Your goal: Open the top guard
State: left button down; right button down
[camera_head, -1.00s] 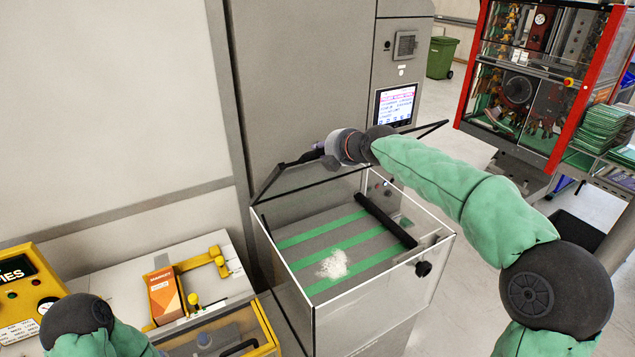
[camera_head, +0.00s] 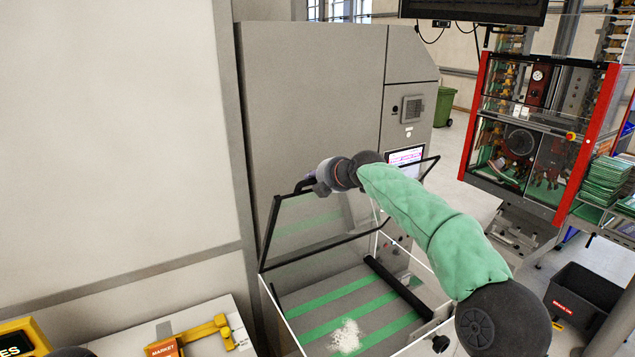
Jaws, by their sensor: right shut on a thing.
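The top guard (camera_head: 312,228) is a clear pane in a black frame. It stands tilted up steeply over the clear-walled conveyor box (camera_head: 282,318), with its lower edge at the back of the box. My right gripper (camera_head: 309,184) is shut on the upper edge of the guard, near its left corner. The fingertips are small and partly hidden by the wrist. My right arm crosses in front of the guard's right part. My left gripper is out of view.
Green-striped belts with a white powdery heap (camera_head: 346,337) lie inside the box, beside a black bar (camera_head: 398,287). A grey cabinet with a screen (camera_head: 406,158) stands behind. A yellow-fitted station is at lower left, and a dark bin (camera_head: 583,297) at right.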

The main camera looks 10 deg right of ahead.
jog(key=shift+w+a+r, duration=0.1)
jog(key=shift+w, duration=0.2)
jog(key=c, duration=1)
grip_release()
jog(key=shift+s+r, duration=0.1)
jog(key=v, duration=1.1)
jog(key=shift+s, duration=0.35)
jog(key=shift+r, duration=0.15)
